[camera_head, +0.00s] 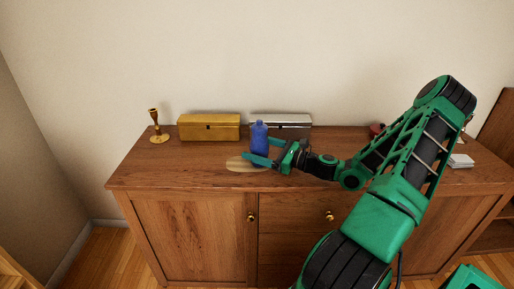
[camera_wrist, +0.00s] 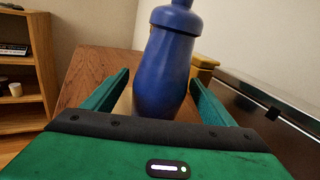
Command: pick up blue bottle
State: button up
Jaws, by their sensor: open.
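The blue bottle (camera_head: 259,138) stands upright on the wooden cabinet top, in front of the two boxes. In the wrist view the blue bottle (camera_wrist: 166,65) rises large between the fingers of my gripper (camera_wrist: 160,98). My gripper (camera_head: 262,152) is at the bottle from the right, its green fingers open on either side of the bottle's lower body. I cannot tell if either finger touches it. The bottle's base is partly hidden behind the near finger.
A gold box (camera_head: 209,127) and a silver box (camera_head: 281,126) stand behind the bottle. A brass candlestick (camera_head: 157,127) is at the left. A round pale board (camera_head: 240,164) lies near the bottle. A white stack (camera_head: 460,160) is at the right. The cabinet's front left is clear.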

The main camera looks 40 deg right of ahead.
jog(key=x, duration=0.3)
jog(key=shift+w+a, duration=0.1)
jog(key=shift+w, duration=0.05)
jog(key=c, duration=1.4)
jog(key=shift+c, duration=0.2)
jog(key=shift+r, duration=0.15)
